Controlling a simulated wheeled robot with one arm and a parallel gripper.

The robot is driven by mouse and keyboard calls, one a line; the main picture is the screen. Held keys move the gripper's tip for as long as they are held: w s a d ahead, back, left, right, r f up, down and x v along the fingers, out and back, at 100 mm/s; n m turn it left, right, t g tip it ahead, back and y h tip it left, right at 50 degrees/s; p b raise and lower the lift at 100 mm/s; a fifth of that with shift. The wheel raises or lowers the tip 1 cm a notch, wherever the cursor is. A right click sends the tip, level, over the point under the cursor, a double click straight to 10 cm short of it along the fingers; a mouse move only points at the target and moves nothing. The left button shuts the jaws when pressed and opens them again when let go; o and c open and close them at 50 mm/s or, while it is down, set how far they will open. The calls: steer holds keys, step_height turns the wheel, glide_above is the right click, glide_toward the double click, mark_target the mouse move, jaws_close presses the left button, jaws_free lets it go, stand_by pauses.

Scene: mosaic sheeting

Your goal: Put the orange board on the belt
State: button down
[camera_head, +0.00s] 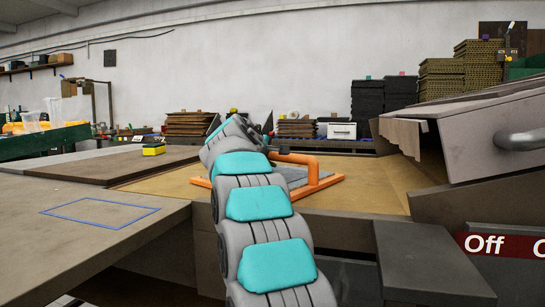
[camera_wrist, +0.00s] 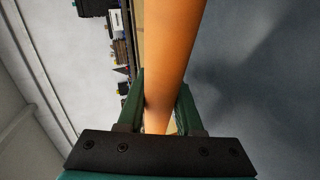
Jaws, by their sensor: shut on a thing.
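The orange board shows in the head view as an orange bar frame (camera_head: 326,183) around a grey plate, standing over a tan surface (camera_head: 385,186) that may be the belt. A grey face, perhaps the plate, fills the right of that view. In the head view my gripper is mostly hidden behind my arm. I cannot tell whether the board touches the tan surface.
A grey-brown table with a blue outlined rectangle (camera_head: 101,214) lies at left. A yellow block (camera_head: 154,149) sits beyond it. A grey machine housing (camera_head: 490,135) rises at right above a red "Off" label (camera_head: 500,244). Stacks of sheets (camera_head: 190,124) line the back wall.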

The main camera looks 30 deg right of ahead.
steer(key=c, duration=0.6)
jaws_free()
steer(key=shift+r, duration=0.1)
steer(key=v, duration=1.2)
